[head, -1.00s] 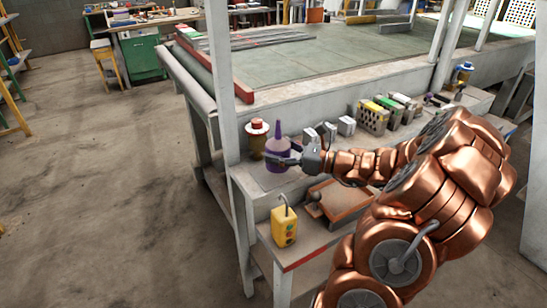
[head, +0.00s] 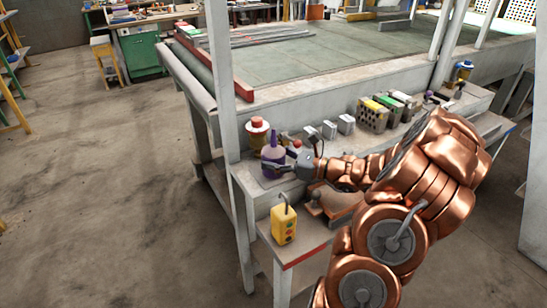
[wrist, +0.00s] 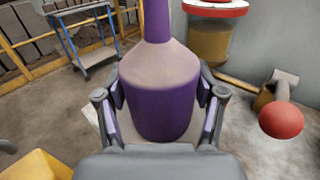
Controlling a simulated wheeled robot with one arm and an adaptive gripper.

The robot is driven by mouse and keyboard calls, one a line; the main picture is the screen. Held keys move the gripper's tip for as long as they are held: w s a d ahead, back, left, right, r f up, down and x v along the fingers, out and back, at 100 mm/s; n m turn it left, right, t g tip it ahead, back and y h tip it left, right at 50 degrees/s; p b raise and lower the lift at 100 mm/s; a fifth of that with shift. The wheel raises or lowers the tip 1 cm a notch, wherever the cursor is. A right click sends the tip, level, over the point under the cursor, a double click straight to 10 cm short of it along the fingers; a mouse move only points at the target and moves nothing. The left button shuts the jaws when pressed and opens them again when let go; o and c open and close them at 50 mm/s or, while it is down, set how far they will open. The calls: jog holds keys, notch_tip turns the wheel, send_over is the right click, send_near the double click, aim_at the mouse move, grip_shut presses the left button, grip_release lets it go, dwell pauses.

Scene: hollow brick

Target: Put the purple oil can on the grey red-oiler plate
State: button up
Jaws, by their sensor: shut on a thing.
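The purple oil can (head: 272,161) is upright, with a narrow spout on top, at the left end of the grey bench shelf. My gripper (head: 283,168) is shut on its body from the right. In the wrist view the can (wrist: 160,100) stands between both fingers (wrist: 160,112), which press its sides. A pale flat patch (wrist: 92,112) shows beside and under the can; I cannot tell whether it is the grey plate. Whether the can's base touches the surface is hidden by the gripper.
A yellowish jar with a red lid (head: 258,137) stands just behind the can. A red ball-ended thing (wrist: 281,120) is close on the right in the wrist view. A yellow control box (head: 284,224) stands on the lower shelf. Small grey blocks (head: 328,130) stand farther along.

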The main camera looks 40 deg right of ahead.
jog(key=o, duration=1.3)
jog(key=shift+o, duration=0.2)
jog(key=shift+s+d, duration=0.15)
jog(key=b+v, duration=0.1)
jog(key=v, duration=1)
jog(key=shift+s+d+b, duration=0.2)
jog(key=shift+s+b, duration=0.05)
jog(key=shift+b, duration=0.15)
jog(key=shift+r, duration=0.1)
